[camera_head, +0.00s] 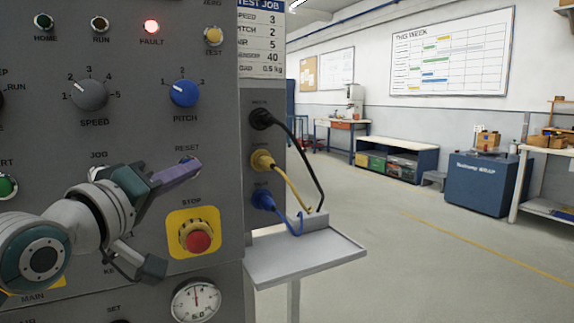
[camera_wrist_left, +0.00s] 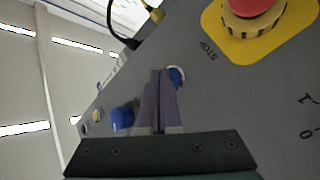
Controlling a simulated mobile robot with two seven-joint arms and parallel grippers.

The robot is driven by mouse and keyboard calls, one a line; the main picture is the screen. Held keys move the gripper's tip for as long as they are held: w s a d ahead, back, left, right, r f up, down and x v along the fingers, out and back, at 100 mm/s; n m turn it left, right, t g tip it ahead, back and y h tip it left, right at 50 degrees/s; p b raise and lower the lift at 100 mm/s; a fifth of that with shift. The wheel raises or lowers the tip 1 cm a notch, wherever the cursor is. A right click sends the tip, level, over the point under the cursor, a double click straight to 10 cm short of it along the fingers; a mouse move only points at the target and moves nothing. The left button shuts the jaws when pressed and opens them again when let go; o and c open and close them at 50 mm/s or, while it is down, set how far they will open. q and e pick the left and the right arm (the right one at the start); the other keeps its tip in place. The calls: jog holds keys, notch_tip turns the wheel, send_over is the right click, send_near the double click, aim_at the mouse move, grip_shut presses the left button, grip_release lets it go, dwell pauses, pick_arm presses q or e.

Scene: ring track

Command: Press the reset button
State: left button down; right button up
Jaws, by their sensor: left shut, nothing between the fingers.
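The reset button is a small blue button in a pale ring; it shows in the wrist view (camera_wrist_left: 177,76) just right of the fingertips. In the head view it sits under the RESET label, mostly hidden behind my fingers. My left gripper (camera_head: 196,165) is shut and empty, with its purple fingers pointing at the panel beside the button. In the wrist view the closed fingertips (camera_wrist_left: 162,73) partly overlap the button's left edge; I cannot tell whether they touch it. My right gripper is not in view.
The red stop button (camera_head: 198,241) on its yellow plate is just below the reset button. The blue pitch knob (camera_head: 184,93) is above. The red fault lamp (camera_head: 151,27) is lit. Cables plug into the panel's right side above a grey shelf (camera_head: 305,258).

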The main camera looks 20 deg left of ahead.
pick_arm(q)
jog(key=shift+w+a, duration=0.25)
jog(key=shift+a, duration=0.05)
dwell(0.8)
jog(key=shift+s+d+p, duration=0.55)
jog(key=shift+d+p, duration=0.05)
jog(key=shift+p, duration=0.05)
jog(key=s+d+p, duration=0.3)
jog(key=d, duration=0.1)
jog(key=shift+s, duration=0.15)
dwell(0.4)
dwell(0.7)
